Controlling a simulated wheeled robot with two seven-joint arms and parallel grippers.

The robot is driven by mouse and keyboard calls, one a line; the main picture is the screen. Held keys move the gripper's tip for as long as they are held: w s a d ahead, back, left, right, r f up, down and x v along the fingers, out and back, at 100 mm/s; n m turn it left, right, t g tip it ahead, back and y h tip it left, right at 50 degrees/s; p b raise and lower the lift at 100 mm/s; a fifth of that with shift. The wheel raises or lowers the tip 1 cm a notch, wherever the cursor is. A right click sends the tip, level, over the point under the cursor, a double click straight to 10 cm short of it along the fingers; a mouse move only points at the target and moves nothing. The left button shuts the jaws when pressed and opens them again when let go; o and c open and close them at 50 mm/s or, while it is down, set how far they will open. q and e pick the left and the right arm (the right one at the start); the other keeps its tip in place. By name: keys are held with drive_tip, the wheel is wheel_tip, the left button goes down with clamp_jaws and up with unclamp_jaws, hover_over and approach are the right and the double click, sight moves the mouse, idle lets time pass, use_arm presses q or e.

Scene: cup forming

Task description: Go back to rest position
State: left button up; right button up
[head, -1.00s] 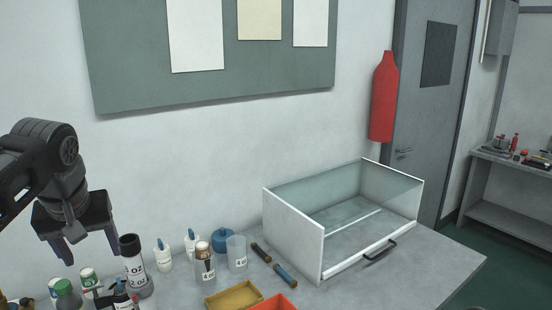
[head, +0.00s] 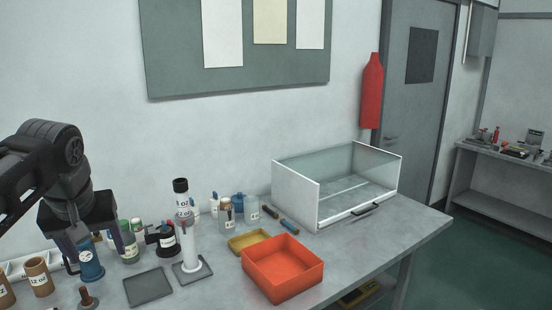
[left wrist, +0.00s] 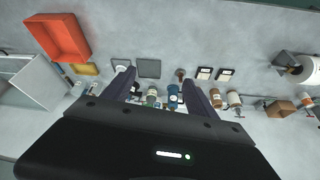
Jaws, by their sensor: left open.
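My left gripper (head: 95,245) hangs at the left of the head view, fingers pointing down, above the left part of the grey table. It is open, and nothing shows between its fingers. In the left wrist view its two dark fingers (left wrist: 165,88) stand wide apart, with bottles and jars on the table beyond them. A blue labelled bottle (head: 90,262) shows just below the fingers in the head view; it also appears between them in the left wrist view (left wrist: 173,92). My right gripper is in neither view.
An orange tray (head: 283,275), a yellow tray (head: 249,241) and a glass-walled box (head: 297,190) stand toward the right. A white stand (head: 191,250) with a dark-capped top and a grey square plate (head: 148,288) are near the middle. Brown cups (head: 39,278) stand at left.

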use_arm(q)
drive_tip(key=w+d+f+m+t+h, duration=0.35)
drive_tip(key=w+d+f, duration=0.55)
drive_tip(key=w, duration=0.4)
drive_tip(key=s+d+f+h+b, duration=0.1)
drive_tip(key=d+f, duration=0.4)
drive_tip(key=f, duration=0.7)
drive_tip(key=d+f+h+b, duration=0.1)
drive_tip(key=d+f, duration=0.4)
drive_tip(key=f, duration=0.7)
drive_tip(key=s+d+f+g+b, duration=0.1)
drive_tip(key=s+d+f+g, duration=0.2)
drive_tip(key=s+f, duration=1.1)
drive_tip(key=s+d+f+g+b, duration=0.1)
drive_tip(key=s+d+f+g, duration=0.3)
drive_tip(key=s+f, duration=1.1)
drive_tip(key=s+d, duration=0.2)
drive_tip(key=s, duration=0.1)
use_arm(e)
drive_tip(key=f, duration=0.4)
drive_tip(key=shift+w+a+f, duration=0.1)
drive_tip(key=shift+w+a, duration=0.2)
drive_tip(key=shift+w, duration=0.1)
use_arm(q)
drive_tip(key=shift+f+h, duration=0.1)
drive_tip(key=shift+h, duration=0.15)
